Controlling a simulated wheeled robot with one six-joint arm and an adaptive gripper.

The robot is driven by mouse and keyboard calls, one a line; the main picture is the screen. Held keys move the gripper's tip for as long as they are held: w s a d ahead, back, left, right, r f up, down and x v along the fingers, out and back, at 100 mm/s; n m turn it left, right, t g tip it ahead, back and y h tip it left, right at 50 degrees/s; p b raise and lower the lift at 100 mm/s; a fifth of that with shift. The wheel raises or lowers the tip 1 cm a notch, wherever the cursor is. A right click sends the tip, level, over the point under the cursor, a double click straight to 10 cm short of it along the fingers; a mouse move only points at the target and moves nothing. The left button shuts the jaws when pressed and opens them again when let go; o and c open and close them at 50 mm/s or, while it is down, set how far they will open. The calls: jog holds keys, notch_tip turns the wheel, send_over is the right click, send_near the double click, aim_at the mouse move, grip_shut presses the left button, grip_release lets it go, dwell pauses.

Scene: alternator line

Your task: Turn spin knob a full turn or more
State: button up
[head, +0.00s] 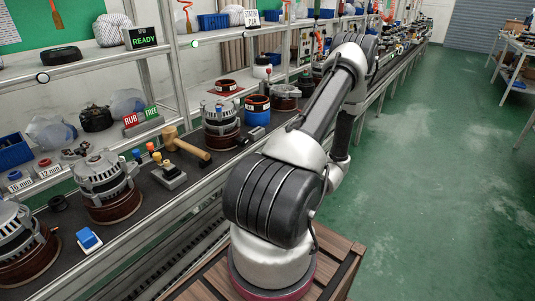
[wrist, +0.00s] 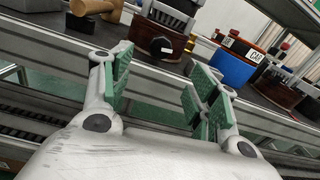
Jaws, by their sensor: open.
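A dark round knob (wrist: 162,47) with a pale mark shows in the wrist view on the front of a reddish-brown base under a finned metal unit; I take it to be the spin knob. My gripper (wrist: 163,80) is open, its green-padded fingers spread wide with nothing between them. The knob is beyond the fingertips, roughly between them in the picture, and apart from them. In the head view a finned alternator (head: 220,117) on a brown base stands on the line; I cannot make out the knob there. My gripper is hidden behind my arm in that view.
To the knob's right stands a blue cylinder (wrist: 232,66) with an orange top. A wooden mallet (head: 185,146) lies left of the alternator. A metal rail (wrist: 60,45) runs along the line's front edge. The green floor (head: 430,170) at right is clear.

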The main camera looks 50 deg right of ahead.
aim_at(245, 143)
jog(key=shift+m, duration=0.4)
jog(key=w, duration=1.3)
jog(key=shift+a, duration=0.25)
jog(key=shift+c, duration=0.2)
